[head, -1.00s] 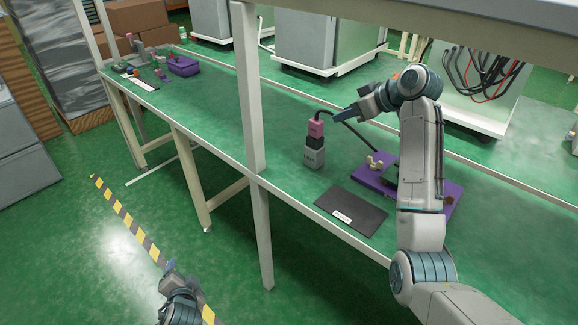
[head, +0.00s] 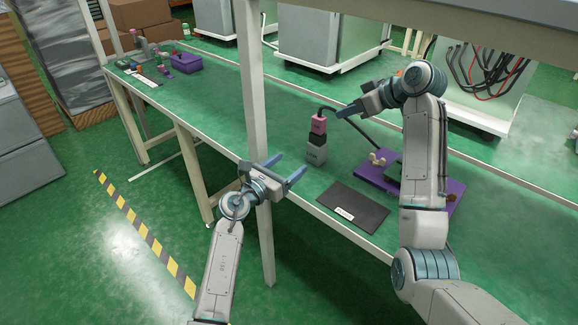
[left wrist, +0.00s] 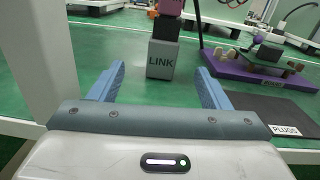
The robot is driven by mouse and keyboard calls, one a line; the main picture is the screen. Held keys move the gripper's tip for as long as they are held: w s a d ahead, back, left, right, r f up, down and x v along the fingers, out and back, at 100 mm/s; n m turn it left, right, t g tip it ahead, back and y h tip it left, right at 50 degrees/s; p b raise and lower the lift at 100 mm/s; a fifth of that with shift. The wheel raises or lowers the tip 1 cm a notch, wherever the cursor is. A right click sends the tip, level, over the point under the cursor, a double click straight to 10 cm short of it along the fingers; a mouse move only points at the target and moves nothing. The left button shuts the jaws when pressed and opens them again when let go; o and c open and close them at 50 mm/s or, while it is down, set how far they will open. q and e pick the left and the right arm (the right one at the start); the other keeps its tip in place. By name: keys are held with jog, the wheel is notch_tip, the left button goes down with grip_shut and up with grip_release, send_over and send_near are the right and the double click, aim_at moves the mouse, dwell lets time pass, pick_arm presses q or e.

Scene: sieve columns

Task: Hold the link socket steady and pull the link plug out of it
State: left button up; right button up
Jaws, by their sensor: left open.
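The link socket (head: 316,153) is a grey block standing upright on the green bench; its LINK label shows in the left wrist view (left wrist: 160,62). The link plug (head: 318,124) is pink, seated on top of the socket with a black section between, and a dark cable leaves its top. My left gripper (head: 285,168) is open and empty at the bench's front edge, left of and short of the socket. In the left wrist view the socket stands beyond and between its fingers, apart from them. My right gripper (head: 345,110) is beside the plug on its right; its jaw gap is not clear.
A purple board (head: 366,176) with fittings lies right of the socket. A black mat (head: 368,213) labelled PLUGS is in front of it. A pale upright post (head: 250,90) stands left of the socket. A purple box (head: 186,63) and small items are at the far left end.

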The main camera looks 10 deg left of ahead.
aim_at(312, 149)
pick_arm(q)
jog(key=shift+w+d+m, duration=0.4)
jog(key=shift+d+m, duration=0.1)
jog(key=x, duration=1)
jog(key=shift+d+f, duration=0.1)
jog(key=shift+f, duration=0.15)
jog(key=c, duration=1.1)
